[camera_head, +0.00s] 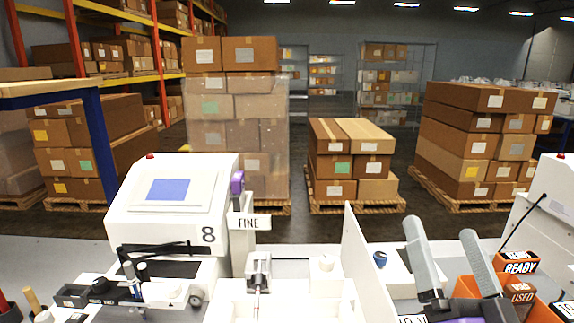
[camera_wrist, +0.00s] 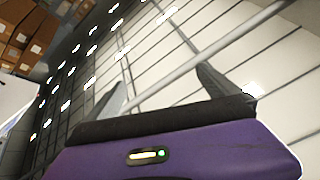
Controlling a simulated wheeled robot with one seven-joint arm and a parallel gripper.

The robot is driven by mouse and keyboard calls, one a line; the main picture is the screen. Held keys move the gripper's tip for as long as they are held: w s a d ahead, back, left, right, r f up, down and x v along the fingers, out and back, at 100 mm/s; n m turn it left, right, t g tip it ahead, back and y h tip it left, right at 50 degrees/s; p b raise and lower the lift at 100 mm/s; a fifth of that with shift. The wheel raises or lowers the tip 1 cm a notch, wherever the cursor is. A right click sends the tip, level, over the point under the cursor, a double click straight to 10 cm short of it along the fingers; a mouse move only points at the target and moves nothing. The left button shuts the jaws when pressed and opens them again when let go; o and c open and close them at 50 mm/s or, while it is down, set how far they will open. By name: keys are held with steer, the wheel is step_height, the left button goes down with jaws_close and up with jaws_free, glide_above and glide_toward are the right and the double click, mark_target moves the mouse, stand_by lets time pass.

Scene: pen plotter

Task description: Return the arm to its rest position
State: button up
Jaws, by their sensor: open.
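My gripper (camera_head: 440,228) is at the lower right of the head view, its two grey fingers pointing up and spread apart. Its purple body shows below them, partly cut off by the frame edge. In the wrist view my gripper (camera_wrist: 160,82) is open, with nothing between the fingers. That view looks up at the ceiling and its lights. The white plotter station (camera_head: 165,205) marked 8 is at the left of the head view, clear of my gripper. A FINE sign (camera_head: 249,223) stands beside it.
A white upright panel (camera_head: 355,255) stands left of my gripper. Orange bins marked READY (camera_head: 519,267) and USED (camera_head: 522,292) are close at its right. A blue-capped item (camera_head: 380,259) sits behind it. Pallets of boxes (camera_head: 350,160) stand beyond the bench.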

steer(key=s+a+f+n+g+b, duration=0.2)
steer(key=s+f+g, duration=0.7)
steer(key=s+f, duration=2.2)
steer(key=s+n+b, duration=0.1)
steer(key=s+n, duration=0.1)
steer(key=s, duration=0.1)
steer(key=shift+a+n, duration=0.15)
steer(key=shift+n, duration=0.25)
